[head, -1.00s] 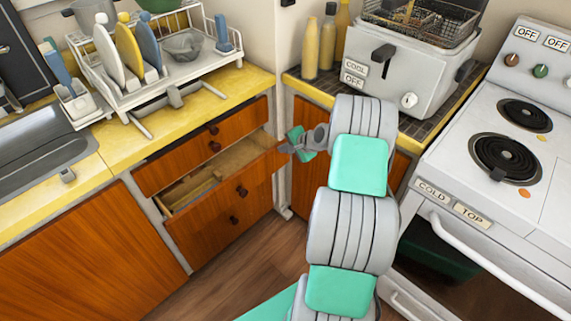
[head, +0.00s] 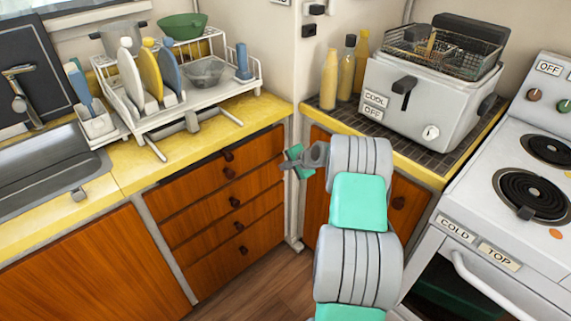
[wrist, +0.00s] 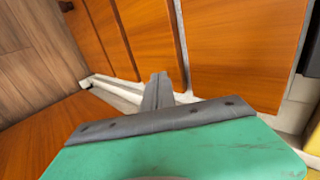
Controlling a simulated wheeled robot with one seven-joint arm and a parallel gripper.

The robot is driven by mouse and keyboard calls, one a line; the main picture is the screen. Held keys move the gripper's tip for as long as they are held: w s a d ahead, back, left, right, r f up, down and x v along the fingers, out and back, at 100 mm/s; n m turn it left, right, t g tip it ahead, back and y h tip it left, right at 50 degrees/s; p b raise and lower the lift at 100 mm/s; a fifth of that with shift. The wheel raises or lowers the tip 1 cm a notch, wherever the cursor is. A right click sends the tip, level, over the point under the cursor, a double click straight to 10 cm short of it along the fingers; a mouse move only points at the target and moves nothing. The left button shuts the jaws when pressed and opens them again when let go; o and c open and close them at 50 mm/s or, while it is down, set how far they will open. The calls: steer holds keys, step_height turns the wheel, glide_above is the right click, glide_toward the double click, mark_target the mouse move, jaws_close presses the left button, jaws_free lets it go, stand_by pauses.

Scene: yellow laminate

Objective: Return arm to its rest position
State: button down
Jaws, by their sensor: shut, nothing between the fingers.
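My arm (head: 360,200), grey with mint-green panels, reaches forward from the bottom of the head view. My gripper (head: 286,164) is in front of the right edge of the drawer fronts, apart from the counter. In the wrist view the fingers (wrist: 158,88) are together, with nothing between them. The wooden drawers (head: 222,215) under the yellow counter look closed.
A white dish rack (head: 190,105) with plates stands on the counter, right of the sink (head: 45,170). A deep fryer (head: 425,95) and bottles (head: 345,80) stand behind my arm. The stove (head: 520,190) is on the right.

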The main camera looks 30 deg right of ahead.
steer(key=s+d+f+v, duration=0.1)
steer(key=v, duration=1.1)
steer(key=s+a+r+n+g+p, duration=0.2)
steer(key=s+a+r+n+p, duration=0.15)
steer(key=a+r, duration=0.5)
steer(key=s+a+r+n+g+p, duration=0.25)
steer(key=s+a+r+n, duration=0.2)
steer(key=a, duration=0.65)
steer(key=s+a+r+n+h+p, duration=0.1)
steer(key=s+a+r+n+p, duration=0.1)
steer(key=s, duration=0.6)
steer(key=s+a+r+n+g+h+p, duration=0.1)
steer(key=s+a+r+n+p, duration=0.1)
steer(key=s+a+n, duration=0.3)
steer(key=s+a+r, duration=0.1)
steer(key=s, duration=0.3)
steer(key=shift+a+r+n, duration=0.3)
steer(key=shift+a+r, duration=0.05)
steer(key=shift+r, duration=0.05)
steer(key=shift+g, duration=0.25)
